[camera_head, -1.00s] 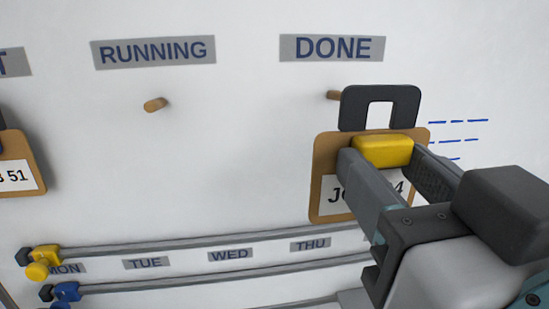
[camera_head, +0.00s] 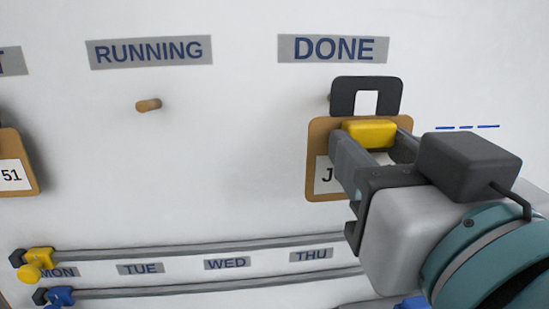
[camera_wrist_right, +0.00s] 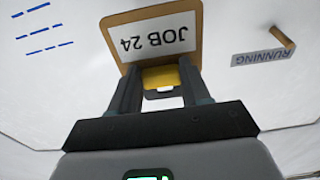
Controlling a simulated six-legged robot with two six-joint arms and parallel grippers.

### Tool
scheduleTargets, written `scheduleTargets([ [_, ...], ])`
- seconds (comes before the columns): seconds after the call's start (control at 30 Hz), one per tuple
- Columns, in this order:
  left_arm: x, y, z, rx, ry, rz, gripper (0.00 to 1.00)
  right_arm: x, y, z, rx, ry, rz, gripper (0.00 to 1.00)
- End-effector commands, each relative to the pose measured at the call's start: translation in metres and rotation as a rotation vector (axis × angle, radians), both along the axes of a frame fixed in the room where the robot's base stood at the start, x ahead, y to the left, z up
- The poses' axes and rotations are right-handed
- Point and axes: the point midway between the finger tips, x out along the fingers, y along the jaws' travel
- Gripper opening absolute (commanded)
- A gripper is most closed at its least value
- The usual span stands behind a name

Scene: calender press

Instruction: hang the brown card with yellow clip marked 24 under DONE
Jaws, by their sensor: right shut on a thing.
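The brown card (camera_head: 320,150) with a yellow clip (camera_head: 370,133) and a dark hanging loop (camera_head: 350,96) is in my right gripper (camera_head: 372,150), which is shut on the yellow clip. The wrist view shows its label, JOB 24, upside down (camera_wrist_right: 160,40). The loop is just in front of the peg (camera_head: 329,98) under the DONE sign (camera_head: 333,49). Only the left bit of that peg shows; the loop hides the rest. I cannot tell whether the peg is inside the loop. My left gripper is not in view.
A bare peg (camera_head: 149,105) is under the RUNNING sign (camera_head: 150,51). Another brown card (camera_head: 15,165) hangs at the left edge. Below run rails with day labels and yellow (camera_head: 36,262) and blue (camera_head: 60,296) sliders. Blue dashes mark the board at right.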

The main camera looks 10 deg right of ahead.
Motion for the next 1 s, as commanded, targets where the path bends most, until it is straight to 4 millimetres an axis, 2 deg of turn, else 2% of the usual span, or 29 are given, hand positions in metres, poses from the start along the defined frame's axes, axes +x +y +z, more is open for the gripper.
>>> scheduleTargets([
  [0.8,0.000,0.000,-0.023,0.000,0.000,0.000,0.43,0.055,0.000,-0.005,0.000,0.000,0.000,0.18],
  [1.0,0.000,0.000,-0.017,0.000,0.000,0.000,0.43,0.064,0.000,-0.009,0.000,0.000,0.000,0.18],
])
